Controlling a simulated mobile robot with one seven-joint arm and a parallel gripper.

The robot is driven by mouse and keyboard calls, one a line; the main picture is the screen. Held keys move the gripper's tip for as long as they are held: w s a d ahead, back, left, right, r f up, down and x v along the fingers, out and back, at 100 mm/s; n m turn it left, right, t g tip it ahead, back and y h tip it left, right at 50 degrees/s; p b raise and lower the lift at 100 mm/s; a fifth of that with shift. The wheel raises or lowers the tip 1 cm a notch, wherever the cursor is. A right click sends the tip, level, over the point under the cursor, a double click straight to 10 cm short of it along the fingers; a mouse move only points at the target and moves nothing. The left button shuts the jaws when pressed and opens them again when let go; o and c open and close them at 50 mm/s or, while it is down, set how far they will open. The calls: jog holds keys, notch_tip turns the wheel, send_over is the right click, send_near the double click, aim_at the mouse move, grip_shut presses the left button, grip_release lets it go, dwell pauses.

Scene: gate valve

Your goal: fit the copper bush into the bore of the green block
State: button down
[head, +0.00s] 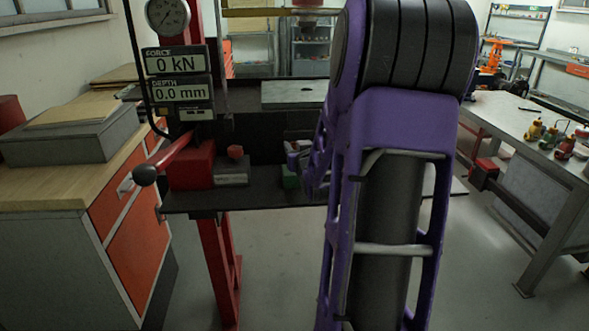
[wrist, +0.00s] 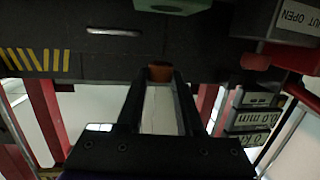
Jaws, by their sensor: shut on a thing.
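My gripper (wrist: 161,80) is shut on the copper bush (wrist: 160,72), which shows between its fingertips in the wrist view. The green block (wrist: 172,4) is at the top edge of the wrist view, partly cut off, with a dark round bore in its visible face. The bush is apart from the block. In the head view the green block (head: 290,179) sits on the dark press bed, partly behind my purple arm. My gripper (head: 303,162) is beside it there, and the bush cannot be made out.
The red press frame carries a gauge (head: 167,16) and a display (head: 178,76) reading 0 kN and 0.0 mm. A lever with a black knob (head: 145,174) sticks out left. A wooden-topped cabinet (head: 60,180) stands left, a workbench (head: 530,130) right.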

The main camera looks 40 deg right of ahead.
jog(key=shift+f, duration=3.1)
jog(key=shift+f+b, duration=0.25)
jog(key=shift+b, duration=0.3)
jog(key=c, duration=0.5)
grip_release()
jog(key=shift+r, duration=0.1)
jog(key=shift+c, duration=0.2)
jog(key=shift+r+p, duration=0.15)
jog(key=shift+p, duration=0.15)
jog(key=shift+s, duration=0.1)
